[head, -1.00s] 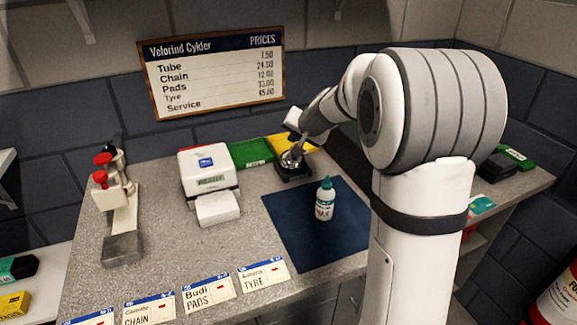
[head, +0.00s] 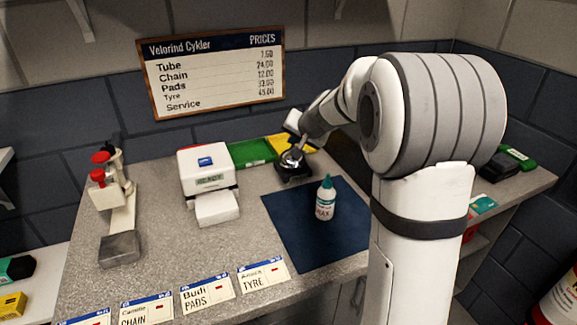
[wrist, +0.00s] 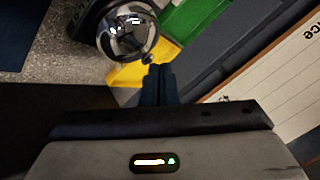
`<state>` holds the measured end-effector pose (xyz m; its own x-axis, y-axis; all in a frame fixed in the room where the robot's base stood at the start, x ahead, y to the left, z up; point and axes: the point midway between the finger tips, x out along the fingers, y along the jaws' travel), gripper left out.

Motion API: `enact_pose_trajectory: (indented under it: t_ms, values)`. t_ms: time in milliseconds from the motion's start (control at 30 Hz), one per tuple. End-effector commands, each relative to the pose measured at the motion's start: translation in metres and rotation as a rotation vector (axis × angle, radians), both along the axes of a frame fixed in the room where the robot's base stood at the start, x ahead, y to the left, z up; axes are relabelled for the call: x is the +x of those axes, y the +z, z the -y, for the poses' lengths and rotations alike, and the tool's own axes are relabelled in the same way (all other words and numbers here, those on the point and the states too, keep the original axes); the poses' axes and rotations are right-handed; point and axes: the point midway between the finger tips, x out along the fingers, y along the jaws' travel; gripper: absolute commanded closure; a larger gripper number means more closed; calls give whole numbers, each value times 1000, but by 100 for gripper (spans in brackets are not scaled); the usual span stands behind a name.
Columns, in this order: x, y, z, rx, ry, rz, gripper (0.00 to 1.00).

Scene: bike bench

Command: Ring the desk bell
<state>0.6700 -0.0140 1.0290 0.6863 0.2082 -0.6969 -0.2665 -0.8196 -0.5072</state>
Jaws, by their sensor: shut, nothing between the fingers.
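The desk bell (head: 292,162) is a shiny silver dome on a dark square base, at the back of the counter. In the wrist view its dome (wrist: 128,34) shows at the top, left of the fingertips. My gripper (wrist: 158,74) is shut and empty, its dark fingers close together just beside the dome in that view. In the head view my wrist and gripper hang right over the bell and partly cover it. I cannot tell whether the fingertips touch it.
A green tray (head: 252,152) and a yellow tray (head: 283,146) stand behind the bell. A white printer-like machine (head: 207,168) stands to the left. A small teal-capped bottle (head: 325,200) stands on a blue mat (head: 300,240) in front. A price board (head: 212,72) hangs on the wall.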

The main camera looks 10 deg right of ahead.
Motion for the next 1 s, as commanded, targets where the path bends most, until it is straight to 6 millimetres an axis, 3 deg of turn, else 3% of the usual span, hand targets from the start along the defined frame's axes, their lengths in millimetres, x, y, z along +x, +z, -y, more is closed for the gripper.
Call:
enact_pose_trajectory:
  t_ms: [600,1000]
  values:
    - [0,-7,0,0,0,0,100]
    - [0,7,-1,0,1,1,100]
